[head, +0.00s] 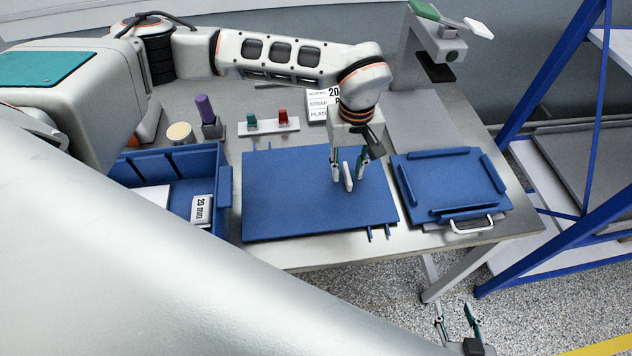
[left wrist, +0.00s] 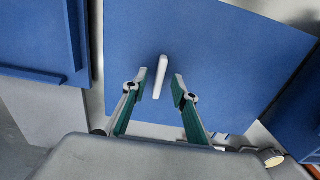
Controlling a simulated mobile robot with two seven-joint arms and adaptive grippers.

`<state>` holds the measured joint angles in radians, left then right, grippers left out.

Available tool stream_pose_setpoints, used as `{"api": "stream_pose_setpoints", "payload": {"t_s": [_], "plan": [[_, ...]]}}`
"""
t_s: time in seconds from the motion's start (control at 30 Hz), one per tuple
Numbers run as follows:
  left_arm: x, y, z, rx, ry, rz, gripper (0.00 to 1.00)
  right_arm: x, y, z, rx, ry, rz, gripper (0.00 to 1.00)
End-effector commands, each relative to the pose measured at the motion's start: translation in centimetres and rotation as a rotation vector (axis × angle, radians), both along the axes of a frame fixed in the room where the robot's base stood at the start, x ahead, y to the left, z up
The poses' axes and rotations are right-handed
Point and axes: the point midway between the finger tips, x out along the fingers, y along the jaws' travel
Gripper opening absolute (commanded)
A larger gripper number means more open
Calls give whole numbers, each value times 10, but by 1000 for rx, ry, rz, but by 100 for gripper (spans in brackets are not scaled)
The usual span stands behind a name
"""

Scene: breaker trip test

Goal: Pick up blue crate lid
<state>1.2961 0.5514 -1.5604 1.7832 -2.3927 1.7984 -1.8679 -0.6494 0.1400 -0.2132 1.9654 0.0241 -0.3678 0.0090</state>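A flat blue panel, which looks like the crate lid (head: 285,200), lies in the middle of the table with small blue tabs at its front and back edges. It fills much of the left wrist view (left wrist: 225,45). A white upright handle (head: 348,178) stands on it and shows in the left wrist view (left wrist: 160,77). My left gripper (head: 348,170) is over the panel, open, its fingertips on either side of the handle with visible gaps in the left wrist view (left wrist: 160,80). My right gripper (head: 457,318) is open and empty, low beyond the table's front edge.
A blue crate (head: 225,188) holding a "20 mm" box (head: 201,209) stands at the left. A ridged blue plate (head: 450,180) with a metal handle (head: 472,225) lies at the right. Behind are a small switch block (head: 268,125) and a label sign (head: 319,104).

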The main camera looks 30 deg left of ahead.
Motion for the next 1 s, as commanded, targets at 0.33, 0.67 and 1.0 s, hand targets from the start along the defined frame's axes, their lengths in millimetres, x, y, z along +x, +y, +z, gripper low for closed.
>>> {"api": "stream_pose_setpoints", "payload": {"t_s": [0.33, 0.67, 1.0], "plan": [[0, 0, -1, -1, -1, 0, 0, 1, 0, 1, 0, -2, -1, 40], [1, 0, 0, 0, -1, 0, 0, -1, -1, -3, -2, 6, -1, 40], [2, 0, 18, -1, -4, 0, 0, -1, -1, -6, -2, 6, -1, 40]]}}
